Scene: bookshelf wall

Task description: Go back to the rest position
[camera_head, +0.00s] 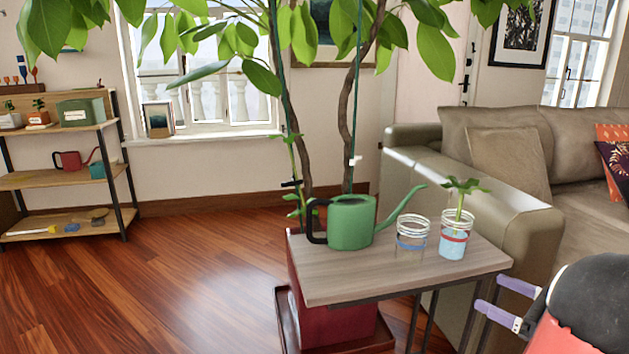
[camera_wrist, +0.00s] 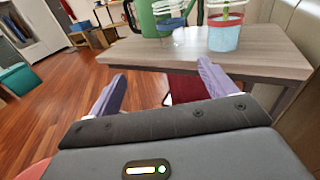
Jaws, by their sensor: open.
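My gripper (camera_head: 517,304) is open and empty at the lower right of the head view, to the right of the small side table (camera_head: 340,275) and apart from it. Its two purple-grey fingers also show in the wrist view (camera_wrist: 155,95), spread wide, with the table edge beyond them. On the table stand a green watering can (camera_head: 352,223), an empty-looking glass (camera_head: 411,236) with a blue band, and a glass of bluish water (camera_head: 453,243) with a red band. A green plant cutting (camera_head: 461,199) stands in the water glass.
A large leafy plant rises from a red pot (camera_head: 345,322) behind and below the table. A beige sofa (camera_head: 480,190) stands close on the right. A wooden shelf (camera_head: 65,178) with garden items stands at the left. The wooden floor (camera_head: 170,270) between is clear.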

